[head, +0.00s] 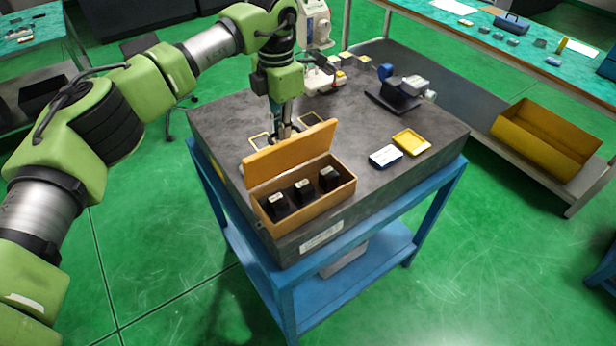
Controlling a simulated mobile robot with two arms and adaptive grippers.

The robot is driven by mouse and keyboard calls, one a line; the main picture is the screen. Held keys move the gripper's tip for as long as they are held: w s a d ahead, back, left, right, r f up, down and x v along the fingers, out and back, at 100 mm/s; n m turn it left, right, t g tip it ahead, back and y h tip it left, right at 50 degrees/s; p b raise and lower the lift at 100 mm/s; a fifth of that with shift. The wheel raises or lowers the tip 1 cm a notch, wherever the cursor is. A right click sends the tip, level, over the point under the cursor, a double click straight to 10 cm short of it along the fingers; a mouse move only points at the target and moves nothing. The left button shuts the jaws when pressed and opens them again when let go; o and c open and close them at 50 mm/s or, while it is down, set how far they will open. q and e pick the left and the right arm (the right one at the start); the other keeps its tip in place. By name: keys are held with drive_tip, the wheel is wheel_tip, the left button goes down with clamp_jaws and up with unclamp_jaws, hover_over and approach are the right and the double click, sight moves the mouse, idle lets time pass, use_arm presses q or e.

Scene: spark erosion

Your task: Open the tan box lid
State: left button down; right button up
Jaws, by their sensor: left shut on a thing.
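The tan box (325,205) stands at the near edge of the dark stone table top. Its lid (290,157) is raised, standing up along the back side of the box and leaning a little. Several black blocks with light tops (303,190) sit inside the box. My left gripper (285,133) points down just behind the lid, at the lid's upper edge. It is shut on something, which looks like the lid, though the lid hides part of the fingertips. My right gripper is not in view.
On the stone table (238,118) lie a yellow tray (411,142), a blue and white box (386,156) and a dark device (396,95). Thin yellow frames (258,141) lie near the gripper. A yellow bin (545,138) stands on a shelf at the right.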

use_arm(q)
drive_tip(key=shift+w+a, duration=0.1)
drive_tip(key=shift+w+a+f, duration=0.4)
drive_tip(key=shift+w+a, duration=0.05)
drive_tip(key=shift+w, duration=0.15)
drive_tip(key=shift+w+a+f, duration=0.5)
drive_tip(key=shift+w+f, duration=0.05)
drive_tip(key=shift+w, duration=0.15)
drive_tip(key=c, duration=2.2)
unclamp_jaws()
drive_tip(key=shift+c, duration=0.2)
drive_tip(key=shift+r, duration=0.1)
